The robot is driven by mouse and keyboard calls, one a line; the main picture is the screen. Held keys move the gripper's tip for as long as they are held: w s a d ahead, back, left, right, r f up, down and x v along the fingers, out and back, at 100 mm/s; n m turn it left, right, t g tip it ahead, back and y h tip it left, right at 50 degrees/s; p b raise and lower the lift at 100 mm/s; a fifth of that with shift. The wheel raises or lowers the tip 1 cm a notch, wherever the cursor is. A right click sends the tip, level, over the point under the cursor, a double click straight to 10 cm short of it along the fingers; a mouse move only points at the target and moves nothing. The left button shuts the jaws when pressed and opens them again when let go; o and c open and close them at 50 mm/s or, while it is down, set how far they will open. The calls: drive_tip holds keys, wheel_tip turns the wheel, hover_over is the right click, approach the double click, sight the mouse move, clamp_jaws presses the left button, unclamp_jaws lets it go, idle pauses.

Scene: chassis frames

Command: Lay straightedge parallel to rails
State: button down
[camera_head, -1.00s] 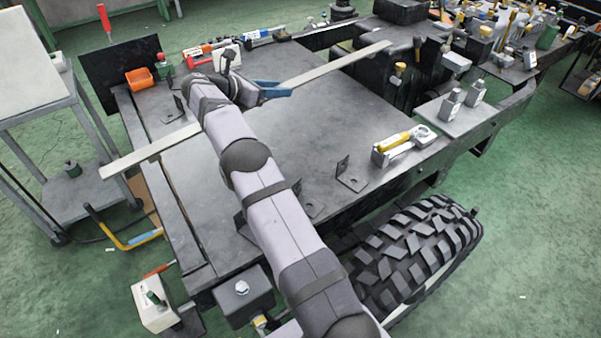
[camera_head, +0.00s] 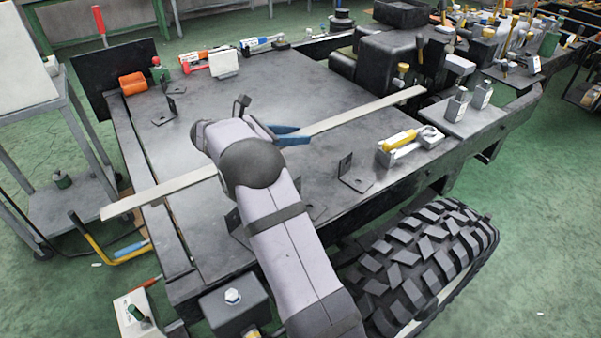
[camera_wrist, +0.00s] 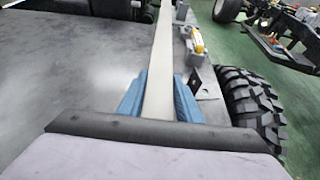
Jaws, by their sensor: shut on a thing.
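The straightedge (camera_head: 355,116) is a long pale flat bar. It spans the dark chassis deck from upper right to lower left, and its left end sticks out past the deck's left edge. My gripper (camera_head: 288,135) has blue fingers shut on the bar near its middle. In the wrist view the straightedge (camera_wrist: 162,60) runs straight away between the blue fingers of my gripper (camera_wrist: 160,98). The near chassis rail (camera_head: 507,112) shows at the right. The bar looks roughly in line with it; I cannot tell exactly. The gap between bar and deck is unclear.
Angle brackets (camera_head: 355,175) stand on the deck near the bar. A yellow-handled tool (camera_head: 400,140) lies on the near edge, and a black block (camera_head: 388,60) stands near the bar's far end. A big tire (camera_head: 420,265) is at the front.

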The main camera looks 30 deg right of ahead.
drive_tip(key=shift+r, duration=0.2)
drive_tip(key=shift+f, duration=3.1)
drive_tip(key=shift+f+b, duration=0.3)
drive_tip(key=shift+f, duration=1.6)
drive_tip(key=shift+f, duration=0.1)
drive_tip(key=c, duration=1.5)
unclamp_jaws()
drive_tip(key=shift+f, duration=0.2)
drive_tip(key=shift+o, duration=1.1)
